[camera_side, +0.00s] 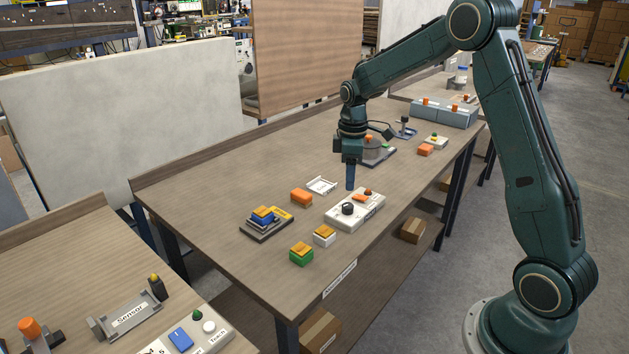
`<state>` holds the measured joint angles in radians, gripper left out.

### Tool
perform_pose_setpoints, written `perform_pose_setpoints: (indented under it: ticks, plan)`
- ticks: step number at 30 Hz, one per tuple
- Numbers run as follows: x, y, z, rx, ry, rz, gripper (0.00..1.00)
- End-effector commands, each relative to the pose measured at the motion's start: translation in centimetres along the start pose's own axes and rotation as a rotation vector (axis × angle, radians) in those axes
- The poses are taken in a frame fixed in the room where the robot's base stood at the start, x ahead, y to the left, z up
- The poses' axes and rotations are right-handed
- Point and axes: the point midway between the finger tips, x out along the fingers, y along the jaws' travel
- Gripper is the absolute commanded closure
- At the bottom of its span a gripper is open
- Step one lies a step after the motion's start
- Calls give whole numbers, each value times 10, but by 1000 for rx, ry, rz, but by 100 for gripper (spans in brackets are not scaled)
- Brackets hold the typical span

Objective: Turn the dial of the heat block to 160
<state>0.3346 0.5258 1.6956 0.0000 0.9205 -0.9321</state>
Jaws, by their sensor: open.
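A white box (343,222) with a round black dial (348,208) on its top sits near the front edge of the table; it looks like the heat block. An orange part (362,198) and a small red one are also on its top. The dial's numbers and setting are too small to read. My gripper (350,186) points straight down, just above and behind the dial as seen here. It is open and holds nothing that I can see. A gap between fingertips and dial appears to remain, but its size is hard to judge.
An orange block (301,196) and a white frame (322,185) lie left of the box. A white-and-orange block (324,236), a green-and-orange block (301,254) and a dark fixture (267,222) stand nearer. A round grey device (373,150) stands behind my gripper. The table's left part is clear.

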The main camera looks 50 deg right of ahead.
Motion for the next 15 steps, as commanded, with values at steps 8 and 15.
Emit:
perform_pose_setpoints:
  ticks: [8,15]
  plan:
    - [44,0,0,0,-2,-3,50]
    - [72,0,0,0,-1,-1,50]
